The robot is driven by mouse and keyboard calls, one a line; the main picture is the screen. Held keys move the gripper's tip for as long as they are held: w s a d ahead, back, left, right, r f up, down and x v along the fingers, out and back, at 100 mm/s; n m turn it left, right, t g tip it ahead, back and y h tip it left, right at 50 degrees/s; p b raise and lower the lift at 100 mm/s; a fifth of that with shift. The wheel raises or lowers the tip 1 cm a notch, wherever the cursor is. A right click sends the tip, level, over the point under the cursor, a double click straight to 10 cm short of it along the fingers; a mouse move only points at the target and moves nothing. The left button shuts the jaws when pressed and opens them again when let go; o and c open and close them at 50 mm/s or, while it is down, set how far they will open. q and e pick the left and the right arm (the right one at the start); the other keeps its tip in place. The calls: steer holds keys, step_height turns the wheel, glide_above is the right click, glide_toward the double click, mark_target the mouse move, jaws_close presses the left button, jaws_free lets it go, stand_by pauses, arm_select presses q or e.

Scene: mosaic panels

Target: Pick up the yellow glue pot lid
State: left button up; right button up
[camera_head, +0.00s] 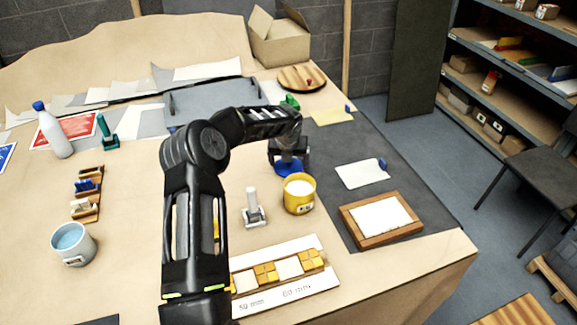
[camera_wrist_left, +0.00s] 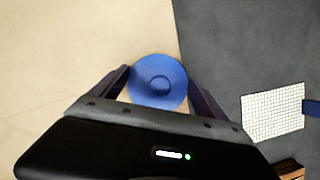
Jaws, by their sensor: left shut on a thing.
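The yellow glue pot (camera_head: 299,201) stands upright and uncovered on the bench in the head view, with white contents showing. A round blue lid (camera_head: 288,169) with a central knob is just behind it; it also shows in the left wrist view (camera_wrist_left: 158,88). My left gripper (camera_head: 287,157) is shut on this blue lid, with one finger on each side in the wrist view. I cannot tell whether the lid touches the bench. No yellow lid shows. My right gripper is not in view.
A white upright-handled tool (camera_head: 253,208) stands left of the pot. A strip of yellow and white tiles (camera_head: 285,279) lies in front. A wooden-framed panel (camera_head: 382,220) and a mesh sheet (camera_head: 361,173) lie right. A pale pot (camera_head: 74,244) stands far left.

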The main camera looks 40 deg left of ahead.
arm_select(q)
step_height(320, 180, up, 10)
stand_by(0.6)
stand_by(0.4)
